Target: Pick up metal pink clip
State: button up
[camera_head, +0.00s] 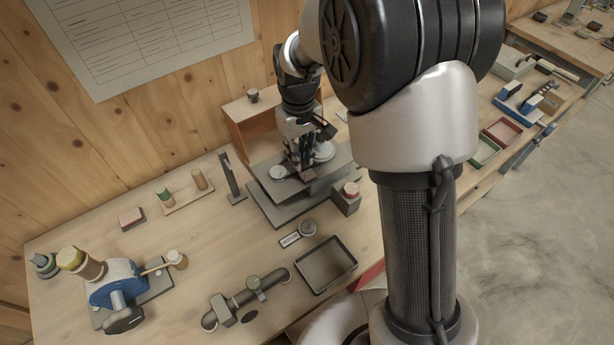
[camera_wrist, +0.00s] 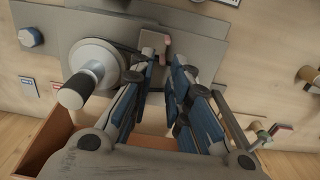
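A small block with a pinkish part (camera_wrist: 165,39), likely the pink clip, sits on the grey metal plate (camera_wrist: 200,50) in the wrist view, just beyond my fingertips. In the head view a small brownish-pink piece (camera_head: 309,175) shows on the plate under my gripper. My gripper (camera_wrist: 163,68) points down at the plate. Its two blue-padded fingers are apart with a clear gap and nothing between them. In the head view my gripper (camera_head: 303,163) is low over the stepped plate, and its fingers partly hide the spot.
A round disc with a handle (camera_wrist: 82,92) stands close to the left finger in the wrist view.

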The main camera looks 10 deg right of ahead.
aim_at(308, 173)
jog(key=f, duration=0.2)
jog(key=f+b, duration=0.1)
jog(key=f, duration=0.1)
jog(key=shift+s+f+b, duration=0.2)
jog(key=shift+f+b, duration=0.1)
jog(key=shift+f, duration=0.1)
jog(key=shift+r, duration=0.1)
jog(key=shift+c, duration=0.3)
grip_shut()
